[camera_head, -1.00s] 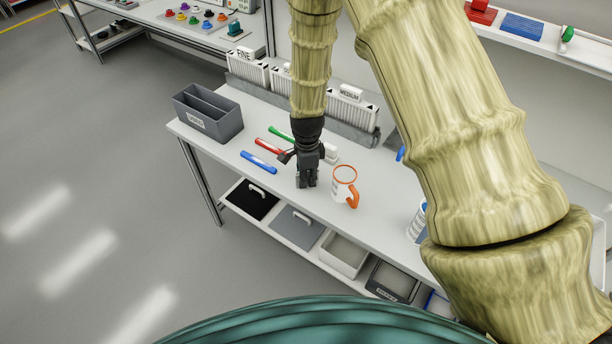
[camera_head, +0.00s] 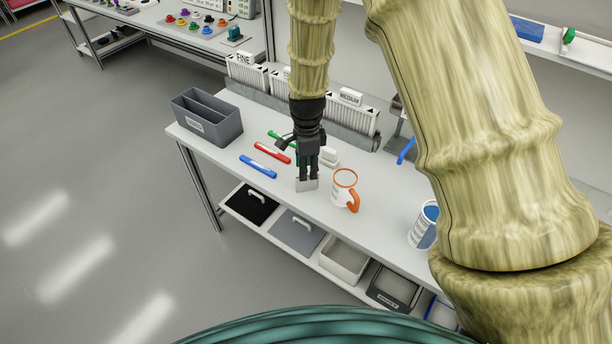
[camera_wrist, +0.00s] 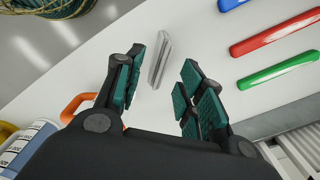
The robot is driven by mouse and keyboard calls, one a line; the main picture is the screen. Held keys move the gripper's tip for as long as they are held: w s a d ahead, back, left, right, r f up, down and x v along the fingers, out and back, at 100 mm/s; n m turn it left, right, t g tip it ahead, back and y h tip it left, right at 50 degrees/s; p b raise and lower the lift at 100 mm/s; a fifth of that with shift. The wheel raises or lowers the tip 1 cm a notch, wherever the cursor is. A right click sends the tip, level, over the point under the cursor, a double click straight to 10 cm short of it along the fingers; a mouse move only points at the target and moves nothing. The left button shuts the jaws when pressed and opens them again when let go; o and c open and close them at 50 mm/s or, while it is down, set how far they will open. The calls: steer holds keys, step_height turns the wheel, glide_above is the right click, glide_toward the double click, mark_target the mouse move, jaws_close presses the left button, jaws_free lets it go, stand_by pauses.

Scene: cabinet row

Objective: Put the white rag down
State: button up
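My gripper (camera_head: 308,178) points down above the white worktop. In the wrist view its two green-padded fingers stand apart with a gap between them. A second white block (camera_head: 329,158) lies behind my gripper, partly hidden.
A white mug (camera_head: 344,188) with an orange handle stands right of my gripper. A grey divided bin (camera_head: 207,117) stands at the left end.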

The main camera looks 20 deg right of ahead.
steer(key=shift+r+b, duration=0.55)
steer(key=shift+r, duration=2.45)
